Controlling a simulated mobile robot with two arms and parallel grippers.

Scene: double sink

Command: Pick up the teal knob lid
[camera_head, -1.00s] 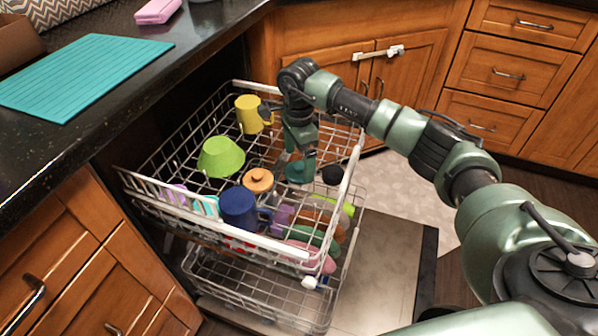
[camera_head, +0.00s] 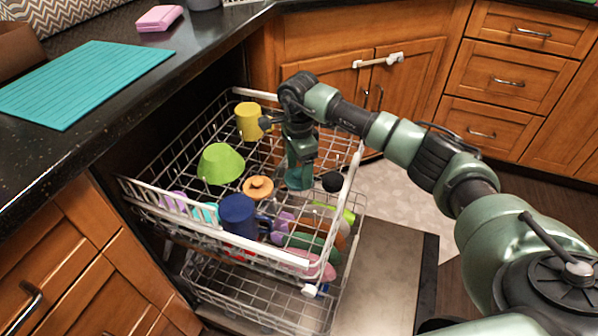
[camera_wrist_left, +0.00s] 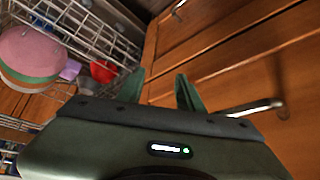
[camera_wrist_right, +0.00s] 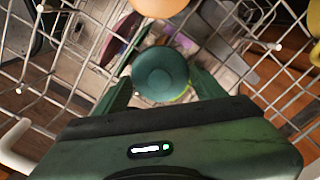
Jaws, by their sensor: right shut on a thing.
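The teal knob lid (camera_head: 299,180) is at the right side of the upper dishwasher rack, below my right gripper (camera_head: 300,168). In the right wrist view the round teal lid (camera_wrist_right: 160,72) sits between the two fingers of my right gripper (camera_wrist_right: 162,88), which is shut on it. The fingers partly hide the lid in the head view, and I cannot tell whether it still touches the rack. My left gripper (camera_wrist_left: 160,88) shows only in its wrist view, with fingers apart and nothing between them, facing wooden cabinet fronts.
The upper rack (camera_head: 150,190) holds an orange knob lid (camera_head: 258,188), a green bowl (camera_head: 220,164), a yellow mug (camera_head: 249,121), a blue mug (camera_head: 240,216) and a black round thing (camera_head: 332,181). Its wire walls surround the gripper. The counter with a teal board (camera_head: 85,82) is left.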

